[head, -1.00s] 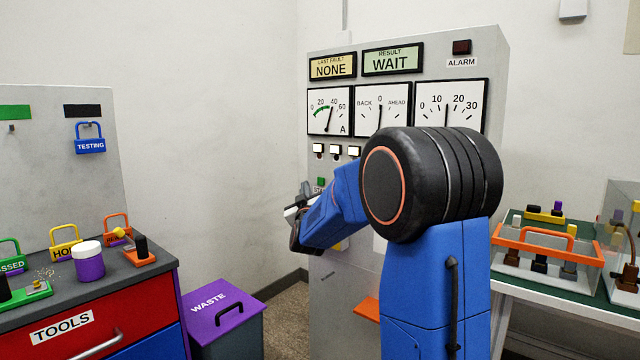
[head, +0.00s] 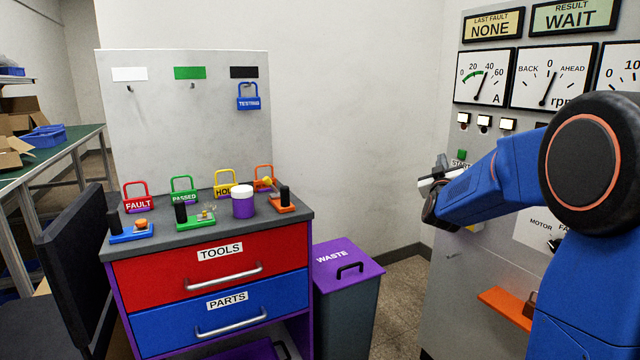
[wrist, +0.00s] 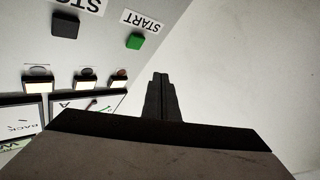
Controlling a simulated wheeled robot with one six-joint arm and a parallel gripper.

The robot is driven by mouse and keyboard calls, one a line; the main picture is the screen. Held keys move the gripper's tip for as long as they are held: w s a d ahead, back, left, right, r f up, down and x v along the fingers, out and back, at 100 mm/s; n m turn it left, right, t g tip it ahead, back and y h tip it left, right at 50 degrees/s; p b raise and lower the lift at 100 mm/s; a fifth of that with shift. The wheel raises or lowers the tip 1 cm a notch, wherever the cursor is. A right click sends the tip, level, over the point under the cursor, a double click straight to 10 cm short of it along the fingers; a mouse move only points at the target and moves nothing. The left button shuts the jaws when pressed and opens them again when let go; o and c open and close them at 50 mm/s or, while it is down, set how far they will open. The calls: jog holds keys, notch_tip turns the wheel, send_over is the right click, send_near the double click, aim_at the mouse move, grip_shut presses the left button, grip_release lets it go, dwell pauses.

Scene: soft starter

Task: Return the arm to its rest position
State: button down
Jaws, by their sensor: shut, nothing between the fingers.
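My blue arm stands at the right of the head view, bent toward the grey panel (head: 455,290). My gripper (head: 436,178) is beside the panel's left part, near the green start button (head: 461,154); the arm partly hides that area. In the wrist view the fingers of my gripper (wrist: 160,85) are together with nothing between them. The start button (wrist: 135,41) and a dark stop button (wrist: 65,25) appear on the panel to their left, apart from the fingers.
A tool cabinet (head: 212,252) with padlocks, a white-lidded jar (head: 243,203) and small tools on top stands at left. A purple-lidded waste bin (head: 345,262) is between cabinet and panel. An orange shelf (head: 503,305) juts from the panel below my arm.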

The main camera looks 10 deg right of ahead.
jog(key=s+a+f+n+g+y, duration=0.1)
jog(key=s+a+f+g+y, duration=0.3)
jog(key=s+a, duration=0.55)
jog(key=s+a+f+g+y, duration=0.3)
jog(key=s+a+f+y, duration=0.3)
jog(key=s, duration=0.6)
jog(key=s+a+f+g, duration=0.1)
jog(key=s+f, duration=0.3)
jog(key=s, duration=0.5)
jog(key=s+a+f+g, duration=0.2)
jog(key=s+f, duration=0.3)
jog(key=s, duration=0.5)
jog(key=s+a+f+m+g, duration=0.1)
jog(key=s+f+g, duration=0.3)
jog(key=s, duration=0.6)
jog(key=shift+a+f+h, duration=0.25)
jog(key=shift+f+h, duration=0.05)
jog(key=shift+h, duration=0.1)
